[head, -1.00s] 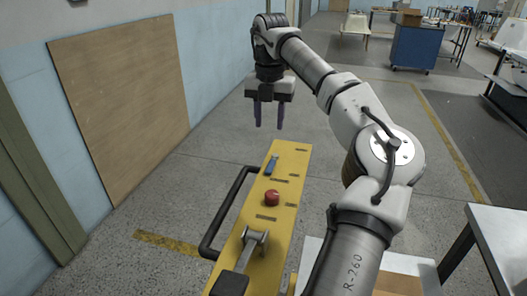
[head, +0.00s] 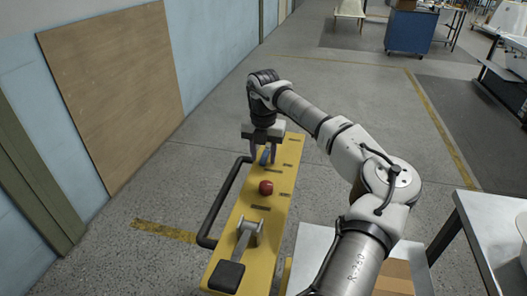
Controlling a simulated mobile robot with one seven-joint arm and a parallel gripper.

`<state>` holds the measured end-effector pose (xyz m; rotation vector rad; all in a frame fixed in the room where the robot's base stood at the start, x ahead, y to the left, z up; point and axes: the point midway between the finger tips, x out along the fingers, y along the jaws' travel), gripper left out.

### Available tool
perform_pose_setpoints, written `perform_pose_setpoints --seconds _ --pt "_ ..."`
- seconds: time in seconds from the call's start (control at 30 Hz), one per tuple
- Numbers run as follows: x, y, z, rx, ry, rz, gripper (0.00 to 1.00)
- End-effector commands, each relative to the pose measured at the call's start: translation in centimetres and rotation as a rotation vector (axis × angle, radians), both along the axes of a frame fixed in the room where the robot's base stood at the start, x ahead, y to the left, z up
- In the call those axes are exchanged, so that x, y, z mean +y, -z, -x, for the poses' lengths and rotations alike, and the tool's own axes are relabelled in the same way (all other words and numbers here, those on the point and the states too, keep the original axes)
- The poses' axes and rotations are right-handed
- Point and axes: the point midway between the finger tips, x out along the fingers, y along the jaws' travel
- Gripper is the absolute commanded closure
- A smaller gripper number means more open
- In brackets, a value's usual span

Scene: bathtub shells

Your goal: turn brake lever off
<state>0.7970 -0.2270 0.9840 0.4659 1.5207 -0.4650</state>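A yellow control panel (head: 279,205) stands on the floor. It carries a small blue lever (head: 264,157) at its far end, a red knob (head: 266,188) in the middle, and a grey lever (head: 245,240) with a black grip (head: 227,276) at the near end. The panel's labels are too small to read, so I cannot tell which is marked as the brake. My gripper (head: 263,160) points down at the far end. Its two purple fingers are apart, one on each side of the blue lever. I cannot tell whether they touch it.
A black tubular rail (head: 222,205) runs along the panel's left side. A white table (head: 490,235) stands at the right. A wooden board (head: 112,85) covers part of the left wall. The floor beyond the panel is clear.

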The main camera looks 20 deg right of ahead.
Motion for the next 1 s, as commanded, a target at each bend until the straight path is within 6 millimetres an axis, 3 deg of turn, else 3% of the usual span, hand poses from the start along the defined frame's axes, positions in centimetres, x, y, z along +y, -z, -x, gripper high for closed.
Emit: perform_pose_setpoints --seconds 0.2,0.5,1.0 --pt "-0.01 0.03 0.00 0.000 0.000 0.000 0.61" --pt "-0.01 0.00 -0.01 0.000 0.000 0.000 1.00" --pt "-0.13 0.02 0.26 -0.001 -0.020 0.001 1.00"
